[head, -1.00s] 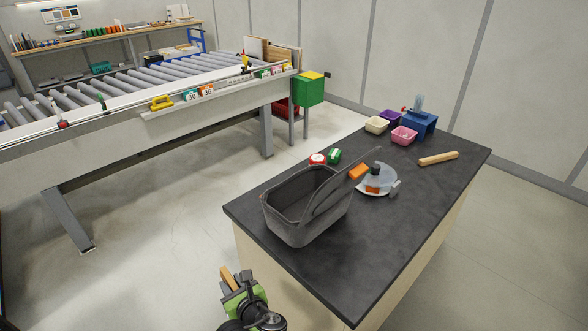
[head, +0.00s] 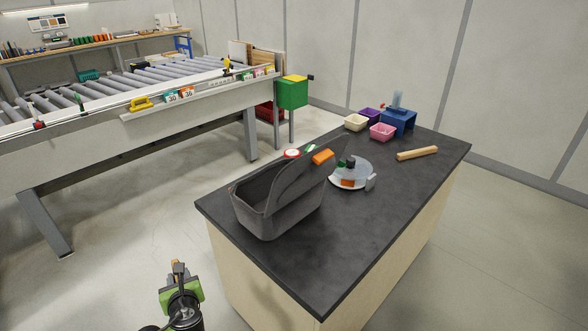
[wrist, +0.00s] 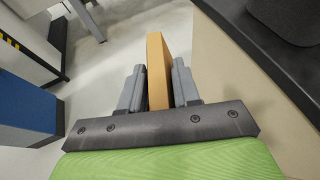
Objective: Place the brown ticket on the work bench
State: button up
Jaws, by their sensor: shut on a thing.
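My gripper (wrist: 159,90) is shut on the brown ticket (wrist: 157,70), a flat tan-brown slab that stands on edge between the two grey fingers in the wrist view. In the head view my gripper (head: 178,268) is low at the bottom, in front of and below the dark top of the work bench (head: 330,245). The ticket is mostly hidden there, with only a small brown bit showing. In the wrist view the bench's dark edge (wrist: 240,45) is to the right of the gripper, apart from it.
A grey bin (head: 275,205) with a raised handle stands at the bench's near left. The bench's front right is clear. A roller conveyor (head: 150,90) stands left.

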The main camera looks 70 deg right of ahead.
jog(key=s+d+m+g+h+b, duration=0.35)
jog(key=s+d, duration=0.25)
jog(key=d, duration=0.5)
notch_tip(320, 180, up, 3)
jog(key=m+g+b, duration=1.1)
jog(key=g+b, duration=0.1)
send_over(314, 275)
notch_tip(314, 275, down, 10)
jog(key=b, duration=0.5)
jog(key=shift+r, duration=0.35)
jog(key=o, duration=1)
